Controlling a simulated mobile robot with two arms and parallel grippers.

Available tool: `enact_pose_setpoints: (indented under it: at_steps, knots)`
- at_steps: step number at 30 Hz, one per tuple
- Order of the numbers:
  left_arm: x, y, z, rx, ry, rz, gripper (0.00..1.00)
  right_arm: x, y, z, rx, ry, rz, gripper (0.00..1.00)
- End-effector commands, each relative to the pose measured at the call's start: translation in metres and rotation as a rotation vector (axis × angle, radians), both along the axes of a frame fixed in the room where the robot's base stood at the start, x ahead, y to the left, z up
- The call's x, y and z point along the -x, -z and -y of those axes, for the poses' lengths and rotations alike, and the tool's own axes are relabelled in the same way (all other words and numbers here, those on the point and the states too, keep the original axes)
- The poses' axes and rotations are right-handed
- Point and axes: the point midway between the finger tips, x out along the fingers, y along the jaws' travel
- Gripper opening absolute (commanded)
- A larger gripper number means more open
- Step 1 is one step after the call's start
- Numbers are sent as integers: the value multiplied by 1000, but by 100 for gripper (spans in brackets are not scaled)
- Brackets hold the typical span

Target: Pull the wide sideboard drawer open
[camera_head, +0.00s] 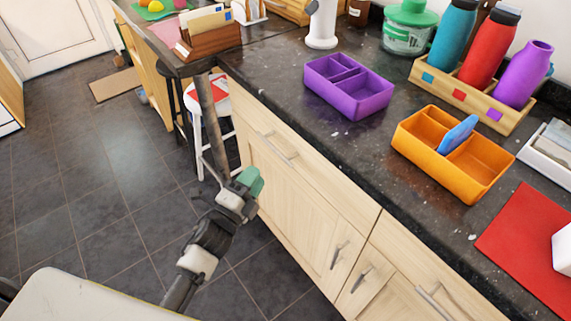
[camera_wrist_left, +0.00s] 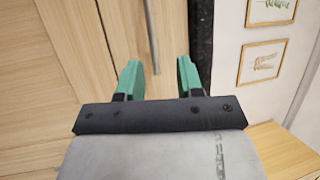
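The wide sideboard drawer (camera_head: 318,172) is a pale wood front just under the dark countertop, and it looks closed. Its metal bar handle (camera_head: 277,148) is near the left part of the front. My left gripper (camera_head: 250,181), with green fingers, is below and left of that handle. In the left wrist view the left gripper (camera_wrist_left: 159,70) is open, its two fingers apart. A metal bar handle (camera_wrist_left: 152,35) shows in the gap between them, its near end close to fingertip level. Contact cannot be seen. My right gripper is in neither view.
On the countertop stand a purple tray (camera_head: 325,98), an orange tray (camera_head: 431,167) and a wooden rack (camera_head: 424,80) with bottles. Cupboard doors (camera_head: 290,205) are below the drawer. A white stool (camera_head: 194,98) stands left of the sideboard. The tiled floor (camera_head: 90,200) in front is clear.

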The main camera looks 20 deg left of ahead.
Motion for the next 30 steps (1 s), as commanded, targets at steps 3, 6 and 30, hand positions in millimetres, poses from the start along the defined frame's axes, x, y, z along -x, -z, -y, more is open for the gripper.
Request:
enact_pose_setpoints:
  at_steps: [3,6,30]
  knots:
    - [-1,10,-5,28,-31,-38,36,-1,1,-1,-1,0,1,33]
    - [-12,7,-2,28,-29,-36,36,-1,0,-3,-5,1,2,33]
    - [-100,-10,23,24,-26,-36,36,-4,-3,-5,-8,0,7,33]
